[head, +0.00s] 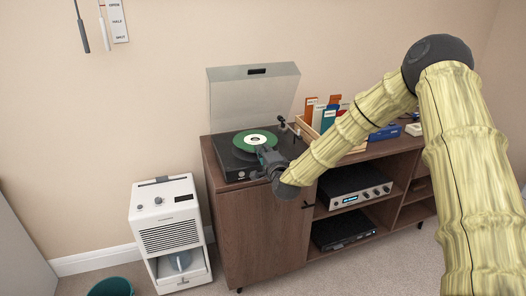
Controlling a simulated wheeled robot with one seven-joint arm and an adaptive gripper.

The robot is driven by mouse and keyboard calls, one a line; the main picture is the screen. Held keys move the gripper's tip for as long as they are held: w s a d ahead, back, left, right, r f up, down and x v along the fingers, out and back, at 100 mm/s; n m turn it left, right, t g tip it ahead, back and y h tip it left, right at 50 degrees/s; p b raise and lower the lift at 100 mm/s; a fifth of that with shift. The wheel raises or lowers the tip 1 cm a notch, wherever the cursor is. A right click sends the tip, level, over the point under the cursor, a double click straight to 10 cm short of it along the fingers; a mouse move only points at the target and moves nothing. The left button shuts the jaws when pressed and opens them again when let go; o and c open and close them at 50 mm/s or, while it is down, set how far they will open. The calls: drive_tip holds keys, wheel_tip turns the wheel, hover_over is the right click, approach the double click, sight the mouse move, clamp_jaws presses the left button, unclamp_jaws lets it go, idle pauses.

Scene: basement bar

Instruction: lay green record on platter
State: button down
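The green record (243,146), with a pale centre label, is over the black turntable (235,168) on top of the wooden cabinet. It appears flat or nearly flat; whether it touches the platter I cannot tell. The platter is mostly hidden beneath the record. My gripper (263,151) is at the record's near right edge and overlaps it in the picture. Its fingertips are too small and dark to show whether they grip the edge. The turntable's clear lid (253,97) stands open behind it.
The tonearm (287,126) is at the turntable's right, close to my gripper. A wooden crate of record sleeves (329,118) stands further right. Stereo units (352,190) sit on the shelves below. A white dehumidifier (170,232) stands left of the cabinet (262,228).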

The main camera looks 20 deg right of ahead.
drive_tip(key=shift+f+b, duration=0.2)
drive_tip(key=shift+b, duration=0.1)
idle(0.6)
drive_tip(key=c, duration=1.6)
unclamp_jaws()
drive_tip(key=shift+o, duration=0.2)
drive_tip(key=s, duration=1.2)
drive_tip(key=shift+d, duration=0.15)
drive_tip(key=shift+f, duration=0.1)
